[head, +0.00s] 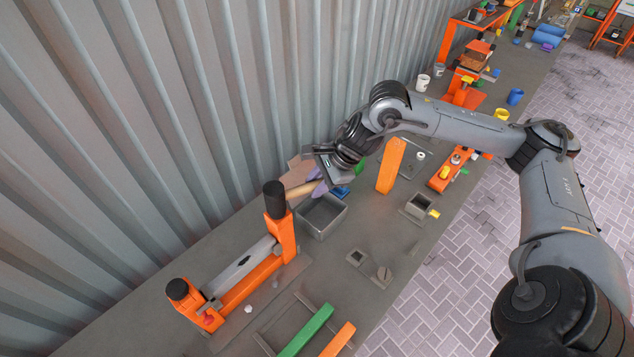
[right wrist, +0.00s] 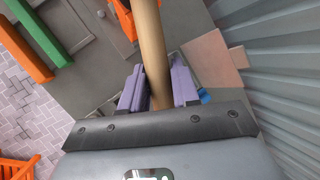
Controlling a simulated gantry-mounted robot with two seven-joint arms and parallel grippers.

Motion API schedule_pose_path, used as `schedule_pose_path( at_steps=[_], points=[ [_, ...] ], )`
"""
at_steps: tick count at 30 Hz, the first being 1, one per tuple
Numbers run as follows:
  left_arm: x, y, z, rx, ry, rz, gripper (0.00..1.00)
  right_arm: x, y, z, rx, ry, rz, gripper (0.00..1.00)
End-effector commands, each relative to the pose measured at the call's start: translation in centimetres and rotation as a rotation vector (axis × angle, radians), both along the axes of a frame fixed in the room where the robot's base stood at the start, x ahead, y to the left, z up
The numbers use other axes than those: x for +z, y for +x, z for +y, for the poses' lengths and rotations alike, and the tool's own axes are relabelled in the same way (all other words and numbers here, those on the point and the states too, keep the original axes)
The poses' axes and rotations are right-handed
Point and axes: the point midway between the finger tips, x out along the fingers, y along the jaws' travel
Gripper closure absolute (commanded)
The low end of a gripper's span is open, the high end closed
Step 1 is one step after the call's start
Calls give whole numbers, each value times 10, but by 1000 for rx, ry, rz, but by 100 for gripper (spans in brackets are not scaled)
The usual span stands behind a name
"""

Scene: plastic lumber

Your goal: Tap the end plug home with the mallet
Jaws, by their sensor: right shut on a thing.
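My right gripper (head: 318,186) is shut on the mallet's wooden handle (right wrist: 150,45), which runs between its two purple fingers in the right wrist view. In the head view the handle (head: 301,189) points left, above the bench beside the grey bin. I cannot make out the mallet's head. A short hollow square piece (head: 418,206) stands on the bench with a yellow part (head: 434,213) at its side. I cannot tell whether either is the end plug or its seat. My left gripper is not in view.
An orange fixture with black caps (head: 265,263) holds a grey bar at the left. The open grey bin (head: 322,215) is just below my gripper. An orange block (head: 390,166) stands to the right. A corrugated wall (head: 200,110) borders the bench's back.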

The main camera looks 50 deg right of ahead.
Motion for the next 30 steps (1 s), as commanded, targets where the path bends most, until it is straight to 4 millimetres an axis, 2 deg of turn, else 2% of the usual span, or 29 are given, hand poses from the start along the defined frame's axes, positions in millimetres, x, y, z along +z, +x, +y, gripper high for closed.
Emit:
schedule_pose_path(
  at_steps=[1,23,30],
  points=[
    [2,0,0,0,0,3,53,4,0,0,1,0,-2,100],
    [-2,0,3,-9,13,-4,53,-3,0,0,0,-1,2,100],
    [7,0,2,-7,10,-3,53,8,0,0,0,-1,2,100]
  ],
)
